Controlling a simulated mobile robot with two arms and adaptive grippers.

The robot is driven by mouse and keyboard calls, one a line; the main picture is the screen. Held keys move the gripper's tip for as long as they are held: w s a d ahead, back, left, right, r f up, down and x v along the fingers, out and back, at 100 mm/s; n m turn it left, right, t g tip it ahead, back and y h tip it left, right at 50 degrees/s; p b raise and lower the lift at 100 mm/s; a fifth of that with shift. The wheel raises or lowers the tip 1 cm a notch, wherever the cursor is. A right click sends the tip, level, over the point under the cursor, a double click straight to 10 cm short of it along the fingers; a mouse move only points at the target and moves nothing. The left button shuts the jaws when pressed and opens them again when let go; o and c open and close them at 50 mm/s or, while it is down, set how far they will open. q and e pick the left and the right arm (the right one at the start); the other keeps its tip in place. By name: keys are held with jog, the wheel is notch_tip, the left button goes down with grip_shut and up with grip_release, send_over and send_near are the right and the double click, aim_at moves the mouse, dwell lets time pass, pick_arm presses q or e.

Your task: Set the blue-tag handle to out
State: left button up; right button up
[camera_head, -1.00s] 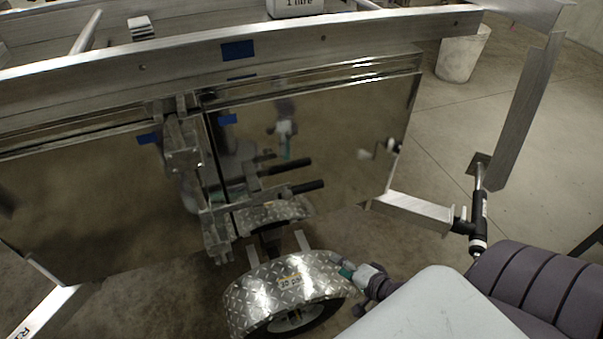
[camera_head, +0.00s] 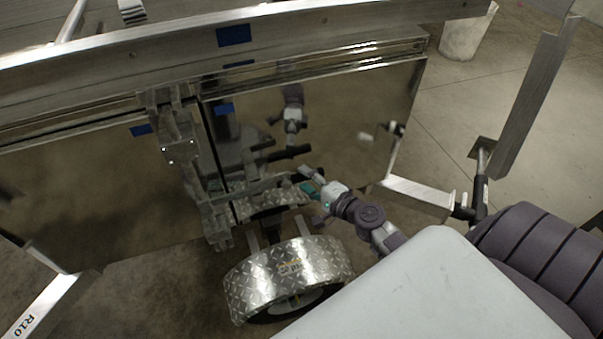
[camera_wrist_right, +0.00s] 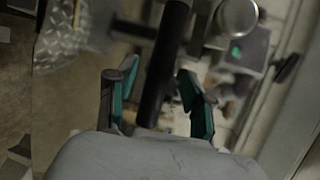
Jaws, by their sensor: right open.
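My right gripper (camera_head: 306,182) reaches in from the right in the head view, in front of the shiny trailer panel (camera_head: 340,105). In the right wrist view, its two teal-lined fingers stand apart, and a black bar-like handle (camera_wrist_right: 166,60) lies between them in the picture. I cannot tell whether they touch it. In the head view, a black grip (camera_head: 290,153) shows just above the gripper; it may be a reflection. The gripper partly hides the handle area below it. Blue patches show on the rail (camera_head: 234,36) and near the latch assembly (camera_head: 141,130). My left gripper is out of view.
A metal latch assembly (camera_head: 180,140) hangs down left of the gripper. A diamond-plate mudguard (camera_head: 285,272) over a wheel stands below. A metal bracket arm (camera_head: 420,192) juts out at right. Open floor lies beyond, with a pale bin (camera_head: 462,38).

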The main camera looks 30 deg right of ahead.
jog(key=shift+x, duration=1.2)
grip_shut()
